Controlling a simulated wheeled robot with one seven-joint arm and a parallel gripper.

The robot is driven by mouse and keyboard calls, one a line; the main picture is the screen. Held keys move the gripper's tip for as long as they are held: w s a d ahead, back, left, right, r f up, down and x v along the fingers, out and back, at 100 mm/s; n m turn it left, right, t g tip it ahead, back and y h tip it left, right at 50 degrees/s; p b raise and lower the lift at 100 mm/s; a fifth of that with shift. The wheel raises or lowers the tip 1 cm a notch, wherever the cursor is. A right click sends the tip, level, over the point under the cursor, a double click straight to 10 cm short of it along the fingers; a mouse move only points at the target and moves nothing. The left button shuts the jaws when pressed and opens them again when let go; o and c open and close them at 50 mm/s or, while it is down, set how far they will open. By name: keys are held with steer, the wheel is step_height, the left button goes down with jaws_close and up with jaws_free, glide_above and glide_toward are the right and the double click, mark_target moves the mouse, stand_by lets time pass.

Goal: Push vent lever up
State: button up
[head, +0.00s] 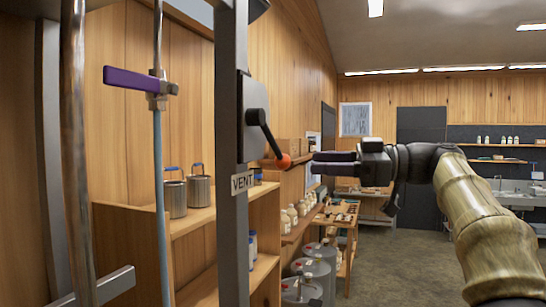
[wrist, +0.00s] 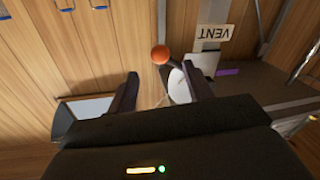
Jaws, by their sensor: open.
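The vent lever (head: 266,135) is a black rod with an orange ball knob (head: 284,161). It hangs down and to the right from a grey box on a metal post, above a "VENT" label (head: 242,182). In the wrist view the knob (wrist: 160,54) shows just beyond and between the two fingertips, with the label (wrist: 213,32) upside down. My gripper (head: 318,161) is open and empty. It points left at about the knob's height, with a small gap to it in the head view. The wrist view also shows my gripper's fingers (wrist: 160,78).
The metal post (head: 230,120) stands left of the lever. A purple-handled valve (head: 140,80) is on a thin pipe farther left. Shelves (head: 205,220) with metal cans stand behind, and several large containers (head: 315,270) stand below. Open floor (head: 390,265) lies to the right.

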mark_target(275, 161)
steer(key=a+p, duration=0.1)
steer(key=a, duration=0.2)
steer(key=w+a+p, duration=0.1)
steer(key=a, duration=0.2)
steer(key=a+p, duration=0.2)
steer(key=a, duration=0.1)
steer(key=shift+w+a+r, duration=0.1)
steer(key=shift+w+a, duration=0.2)
steer(key=shift+w, duration=0.05)
steer(key=shift+a, duration=0.25)
jaws_close()
